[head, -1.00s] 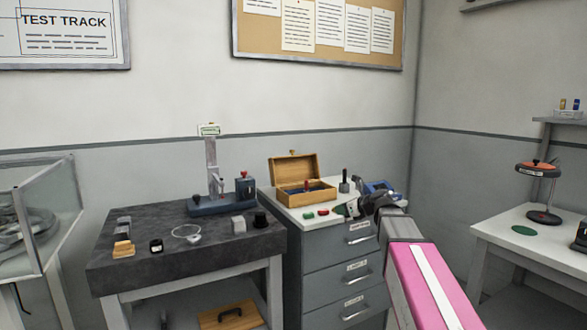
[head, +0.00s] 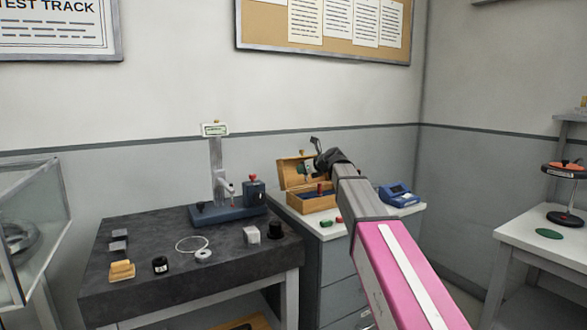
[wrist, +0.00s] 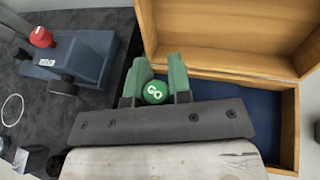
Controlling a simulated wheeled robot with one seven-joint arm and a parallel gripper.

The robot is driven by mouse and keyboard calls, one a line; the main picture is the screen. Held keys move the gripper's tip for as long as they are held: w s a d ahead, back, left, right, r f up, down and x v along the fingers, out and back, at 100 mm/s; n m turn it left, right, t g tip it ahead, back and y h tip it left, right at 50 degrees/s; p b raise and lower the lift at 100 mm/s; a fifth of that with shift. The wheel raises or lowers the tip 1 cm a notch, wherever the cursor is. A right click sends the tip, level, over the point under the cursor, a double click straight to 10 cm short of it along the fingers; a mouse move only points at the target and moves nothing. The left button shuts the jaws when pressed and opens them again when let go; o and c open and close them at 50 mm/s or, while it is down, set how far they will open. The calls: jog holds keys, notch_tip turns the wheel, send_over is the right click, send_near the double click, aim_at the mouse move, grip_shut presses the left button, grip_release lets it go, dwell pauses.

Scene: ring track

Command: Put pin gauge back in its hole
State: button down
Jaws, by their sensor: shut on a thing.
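My gripper (wrist: 158,84) is shut on a round green piece (wrist: 154,93) with a white mark like an 8, which looks like the head of the pin gauge. Its shank is hidden below the head in the wrist view. In the head view my gripper (head: 307,168) is at the open wooden box (head: 303,204) on the grey cabinet, partly hidden by my arm. In the wrist view the box's blue inside (wrist: 240,116) is to the right of the gripper. A red-topped pin (head: 320,188) stands at the box. The hole for the gauge cannot be made out.
A red piece (head: 325,223) and a green piece (head: 339,219) lie in front of the box. A blue device (head: 398,194) is at its right. A dark bench (head: 140,238) at left carries a blue-grey measuring stand (head: 228,211) and several small parts.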

jog(key=shift+w+a, duration=0.1)
jog(key=shift+w, duration=0.05)
dwell(0.3)
send_near(295, 190)
jog(key=shift+w+a+r, duration=0.25)
jog(key=shift+w+a, duration=0.5)
jog(key=shift+a, duration=0.1)
jog(key=shift+w+a+r, duration=0.25)
jog(key=shift+w+a, duration=0.45)
jog(key=shift+a, duration=0.2)
jog(key=shift+f, duration=1.35)
dwell(0.3)
jog(key=c, duration=1)
grip_release()
jog(key=shift+o, duration=0.2)
jog(key=v, duration=1)
jog(key=shift+s+d+r, duration=0.15)
jog(key=shift+s+d, duration=0.05)
jog(key=shift+d, duration=0.1)
jog(key=shift+d, duration=0.1)
